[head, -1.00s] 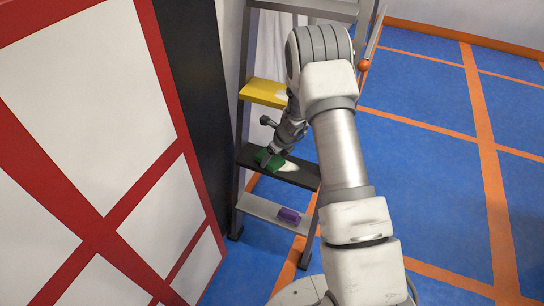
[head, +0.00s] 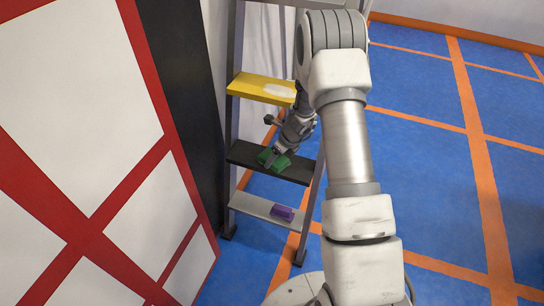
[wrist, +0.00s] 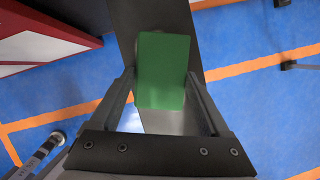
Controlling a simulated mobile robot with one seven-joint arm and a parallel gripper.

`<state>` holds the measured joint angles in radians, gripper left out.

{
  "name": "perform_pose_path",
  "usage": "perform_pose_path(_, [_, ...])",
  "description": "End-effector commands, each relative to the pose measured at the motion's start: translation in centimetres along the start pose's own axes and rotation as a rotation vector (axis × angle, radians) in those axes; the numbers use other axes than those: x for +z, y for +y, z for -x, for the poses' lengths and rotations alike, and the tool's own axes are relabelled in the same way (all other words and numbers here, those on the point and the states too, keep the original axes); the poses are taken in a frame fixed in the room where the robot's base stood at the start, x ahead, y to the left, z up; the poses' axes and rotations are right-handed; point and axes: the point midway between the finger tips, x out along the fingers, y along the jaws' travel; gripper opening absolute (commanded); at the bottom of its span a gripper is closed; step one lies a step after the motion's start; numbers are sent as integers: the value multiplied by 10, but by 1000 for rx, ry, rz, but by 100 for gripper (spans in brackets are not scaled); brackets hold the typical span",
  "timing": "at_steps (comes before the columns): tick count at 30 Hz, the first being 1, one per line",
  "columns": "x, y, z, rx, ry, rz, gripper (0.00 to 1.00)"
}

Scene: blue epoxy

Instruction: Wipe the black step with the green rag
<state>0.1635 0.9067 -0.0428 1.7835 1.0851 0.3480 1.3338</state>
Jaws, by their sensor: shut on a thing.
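The black step (head: 298,172) is the middle one of three visible lower steps on a stepladder; it also runs up the wrist view (wrist: 150,14). The green rag (head: 279,161) lies on it near its middle, and it shows as a flat green block in the wrist view (wrist: 162,70). My gripper (head: 271,156) is shut on the rag, one finger on each side of it in the wrist view. No clear pale patch shows on the bare parts of the black step; the surface under the rag is hidden.
A yellow step (head: 250,85) with a white patch (head: 279,90) is above. A grey step (head: 250,206) below holds a purple block (head: 282,213). A red-and-white panel (head: 90,150) stands close on the left. Blue floor (head: 425,190) on the right is clear.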

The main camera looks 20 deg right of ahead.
Motion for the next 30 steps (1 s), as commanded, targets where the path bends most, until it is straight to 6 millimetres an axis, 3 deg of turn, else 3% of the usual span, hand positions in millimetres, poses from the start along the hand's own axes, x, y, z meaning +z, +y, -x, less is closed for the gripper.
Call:
perform_pose_path(7, [-22,-8,5,-1,0,-3,35])
perform_pose_path(30, [-61,-22,24,-1,5,-2,35])
